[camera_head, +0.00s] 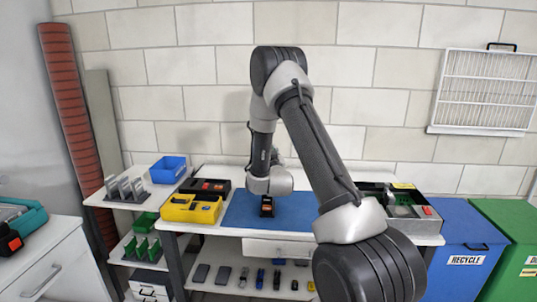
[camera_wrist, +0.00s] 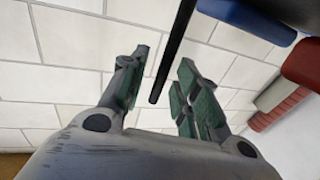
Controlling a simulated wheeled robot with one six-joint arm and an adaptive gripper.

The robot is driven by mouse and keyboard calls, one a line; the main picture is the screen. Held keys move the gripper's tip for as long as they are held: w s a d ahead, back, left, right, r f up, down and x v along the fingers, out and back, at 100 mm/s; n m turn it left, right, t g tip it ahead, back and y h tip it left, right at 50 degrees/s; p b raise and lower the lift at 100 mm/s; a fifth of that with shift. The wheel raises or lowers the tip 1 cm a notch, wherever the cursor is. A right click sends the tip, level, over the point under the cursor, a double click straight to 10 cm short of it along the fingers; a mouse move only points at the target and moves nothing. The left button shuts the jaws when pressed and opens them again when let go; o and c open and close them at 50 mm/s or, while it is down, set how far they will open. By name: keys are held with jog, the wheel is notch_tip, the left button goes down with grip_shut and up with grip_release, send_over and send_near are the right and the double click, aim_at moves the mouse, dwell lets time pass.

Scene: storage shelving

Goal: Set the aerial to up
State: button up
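A small black device with an orange face (camera_head: 267,206) stands on the blue mat (camera_head: 240,215), just below my wrist in the head view. In the wrist view a thin black rod (camera_wrist: 173,50), apparently the aerial, runs from the top edge down to a free end between my fingers. The wrist picture seems upside down, so the rod appears to stand roughly upright, a little tilted. My gripper (camera_wrist: 164,62) is open, its green-padded fingers on either side of the rod with gaps visible. In the head view my wrist hides the fingers and the aerial.
A yellow tray (camera_head: 191,209) and a black tray (camera_head: 206,186) lie left of the mat. A grey tray of parts (camera_head: 405,212) is at right. A blue bin (camera_head: 168,169) stands on the left shelf. The tiled wall (camera_head: 210,110) is close behind.

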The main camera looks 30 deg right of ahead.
jog(key=v, duration=1.2)
dwell(0.3)
jog(key=s+a+r+n+g+y, duration=0.2)
jog(key=s+a+r+g+y, duration=0.45)
jog(key=r, duration=0.45)
jog(key=s+a+r+n+g, duration=0.1)
jog(key=s+r+g, duration=0.1)
jog(key=s, duration=1.2)
jog(key=s+a+r+g, duration=0.1)
jog(key=s+g, duration=0.3)
jog(key=s, duration=1.1)
jog(key=shift+r+n+g, duration=0.35)
jog(key=shift+r+n, duration=0.05)
jog(key=shift+r, duration=0.3)
